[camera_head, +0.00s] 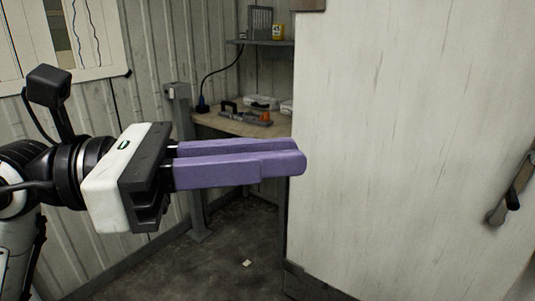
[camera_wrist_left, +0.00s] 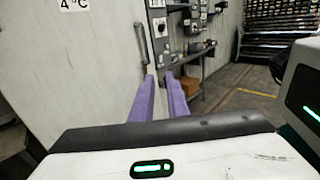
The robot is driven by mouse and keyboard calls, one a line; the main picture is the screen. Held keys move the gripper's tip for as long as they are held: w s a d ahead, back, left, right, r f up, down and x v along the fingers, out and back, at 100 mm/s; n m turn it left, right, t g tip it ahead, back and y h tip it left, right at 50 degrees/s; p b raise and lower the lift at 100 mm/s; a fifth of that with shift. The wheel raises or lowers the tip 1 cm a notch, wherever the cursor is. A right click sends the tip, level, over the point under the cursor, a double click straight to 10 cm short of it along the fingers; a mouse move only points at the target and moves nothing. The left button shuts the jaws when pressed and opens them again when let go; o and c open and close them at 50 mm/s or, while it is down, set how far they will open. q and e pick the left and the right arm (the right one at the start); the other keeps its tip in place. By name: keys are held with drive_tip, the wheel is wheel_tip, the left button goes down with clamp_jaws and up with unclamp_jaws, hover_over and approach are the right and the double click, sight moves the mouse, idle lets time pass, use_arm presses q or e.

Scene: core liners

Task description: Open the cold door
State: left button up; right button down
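The cold door (camera_head: 410,130) is a large scuffed white panel filling the right of the head view. Its grey lever handle (camera_head: 512,190) is near the right edge of that view. In the wrist view the door (camera_wrist_left: 85,70) carries a "4°C" label (camera_wrist_left: 74,4), and a handle (camera_wrist_left: 141,43) stands beyond my fingertips. My left gripper (camera_head: 302,158) has purple fingers with a narrow gap between them and nothing held. Its tips overlap the door's left edge in the head view, well left of the handle; contact cannot be told. My right gripper's body (camera_wrist_left: 306,105) shows partly; its fingers are hidden.
A workbench (camera_head: 235,124) with tools stands behind, left of the door, with a shelf (camera_head: 265,43) above. A grey post (camera_head: 185,120) stands before it. In the wrist view, wall boxes (camera_wrist_left: 160,27) and a slatted shutter (camera_wrist_left: 280,22) lie beyond. Floor there is open.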

use_arm(q)
drive_tip(key=o, duration=0.5)
drive_tip(key=shift+o, duration=0.2)
drive_tip(key=s+a+b, duration=0.1)
drive_tip(key=s+a, duration=0.1)
drive_tip(key=a, duration=0.8)
drive_tip(key=shift+b, duration=0.4)
